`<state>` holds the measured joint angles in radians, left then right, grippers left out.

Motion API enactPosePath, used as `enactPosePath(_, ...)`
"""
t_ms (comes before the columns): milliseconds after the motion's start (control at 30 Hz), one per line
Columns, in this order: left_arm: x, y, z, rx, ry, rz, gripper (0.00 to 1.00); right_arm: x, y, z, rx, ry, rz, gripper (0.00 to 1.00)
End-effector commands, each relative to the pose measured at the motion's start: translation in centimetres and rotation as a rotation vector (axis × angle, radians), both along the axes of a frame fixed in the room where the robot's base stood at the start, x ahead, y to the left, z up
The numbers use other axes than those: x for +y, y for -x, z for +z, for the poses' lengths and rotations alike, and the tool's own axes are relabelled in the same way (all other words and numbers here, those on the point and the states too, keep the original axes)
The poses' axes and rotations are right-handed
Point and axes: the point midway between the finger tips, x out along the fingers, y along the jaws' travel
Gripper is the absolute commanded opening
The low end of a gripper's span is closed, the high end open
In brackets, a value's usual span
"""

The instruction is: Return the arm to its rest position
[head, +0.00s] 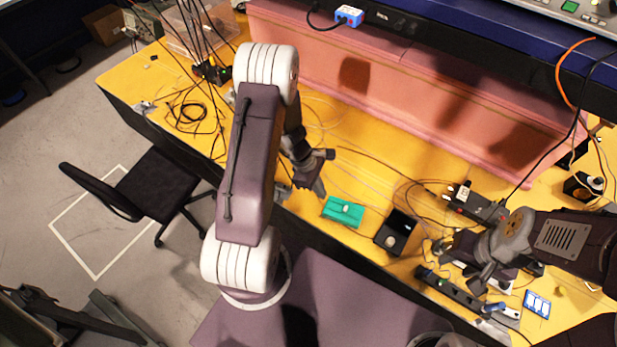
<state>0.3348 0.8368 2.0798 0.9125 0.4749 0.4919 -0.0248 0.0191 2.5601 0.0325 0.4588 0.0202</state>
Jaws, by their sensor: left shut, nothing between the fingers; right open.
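My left arm rises from my base at the centre of the head view and bends down over the bench. Its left gripper (316,183) is shut and empty, above the bench just left of a green block (343,211). My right arm comes in from the right edge. Its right gripper (462,262) is open, low over the right part of the bench near a black power strip. Its fingers are partly hidden by the wrist, and I cannot tell whether they touch anything.
A yellow bench (400,165) carries a black box (394,232), a blue-and-white piece (537,304), a black strip (450,288) and loose cables. A pink foam wall (400,100) runs along the back. A black chair (158,187) stands at the left, with open floor around it.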

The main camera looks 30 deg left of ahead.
Motion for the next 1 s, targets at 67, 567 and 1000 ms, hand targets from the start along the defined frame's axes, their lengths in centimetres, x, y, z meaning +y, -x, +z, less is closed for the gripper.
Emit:
enactPosePath(67, 0.9, 0.0, 2.2, -0.004, -0.002, 0.002, 0.0, 0.0, 0.0, 0.3, 0.0, 0.0, 0.0, 0.42)
enactPosePath(567, 2.6, 0.4, 6.5, 0.002, 0.001, 0.0, 0.0, 0.0, 0.0, 0.3, 0.0, 0.0, 0.0, 0.42)
enactPosePath(1000, -4.1, 0.6, 4.9, -0.169, -0.109, -0.369, 0.0, 0.0, 0.0, -8.2, 0.001, 0.0, 0.0, 0.42)
